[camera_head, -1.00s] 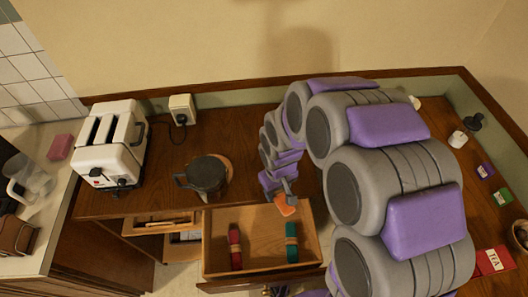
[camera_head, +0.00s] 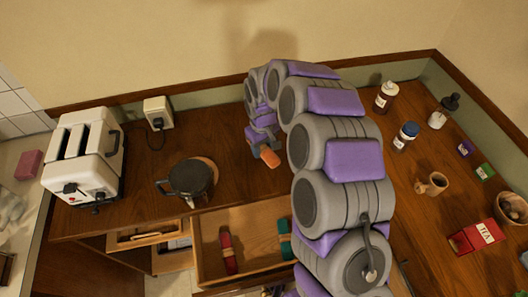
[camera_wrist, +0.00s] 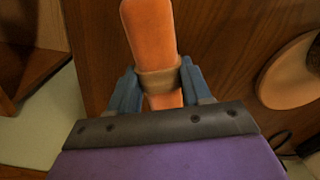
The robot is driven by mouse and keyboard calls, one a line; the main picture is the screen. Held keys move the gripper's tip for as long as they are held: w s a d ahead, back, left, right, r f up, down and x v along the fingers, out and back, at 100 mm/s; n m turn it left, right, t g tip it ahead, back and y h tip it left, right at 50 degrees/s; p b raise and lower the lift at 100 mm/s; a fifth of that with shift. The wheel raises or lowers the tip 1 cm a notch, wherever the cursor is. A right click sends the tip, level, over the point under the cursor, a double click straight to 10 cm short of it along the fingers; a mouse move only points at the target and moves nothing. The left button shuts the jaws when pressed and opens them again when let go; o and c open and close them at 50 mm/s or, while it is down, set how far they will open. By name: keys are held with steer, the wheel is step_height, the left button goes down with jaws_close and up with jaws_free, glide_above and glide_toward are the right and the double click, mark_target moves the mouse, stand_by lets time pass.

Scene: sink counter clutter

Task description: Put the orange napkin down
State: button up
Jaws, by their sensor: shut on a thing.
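The orange napkin (camera_head: 269,157) is a rolled cloth with a tan band around it. My gripper (camera_head: 262,146) is shut on it, above the wooden counter to the right of the dark pot. In the wrist view the napkin (camera_wrist: 150,35) stands out between the two blue-grey fingers of my gripper (camera_wrist: 158,88), which close at the band. I cannot tell whether the napkin touches the counter. An open drawer (camera_head: 210,250) below holds a rolled red napkin (camera_head: 228,254) and a rolled green napkin (camera_head: 285,240), partly hidden by my arm.
A white toaster (camera_head: 85,155) stands at left. The counter between pot and gripper is clear.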

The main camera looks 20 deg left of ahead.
mark_target(266, 153)
steer(key=shift+w+a, duration=0.15)
steer(key=shift+a, duration=0.15)
steer(key=shift+f, duration=0.45)
steer(key=shift+d+f+b, duration=0.3)
steer(key=shift+f, duration=0.3)
steer(key=shift+d+f+b, duration=0.25)
steer(key=shift+d+f, duration=0.05)
steer(key=shift+f, duration=0.25)
steer(key=shift+w+d, duration=0.1)
steer(key=shift+d, duration=0.35)
steer(key=shift+a+f, duration=0.1)
steer(key=shift+a, duration=0.1)
steer(key=o, duration=0.6)
steer(key=shift+a+f, duration=0.1)
steer(key=shift+a, duration=0.2)
steer(key=o, duration=0.3)
steer(key=shift+a, duration=0.35)
steer(key=shift+o, duration=0.8)
steer(key=shift+d, duration=0.55)
step_height(266, 153, up, 12)
steer(key=shift+r+p, duration=0.1)
steer(key=shift+p, duration=1.15)
steer(key=shift+a, duration=0.2)
steer(key=shift+r, duration=0.1)
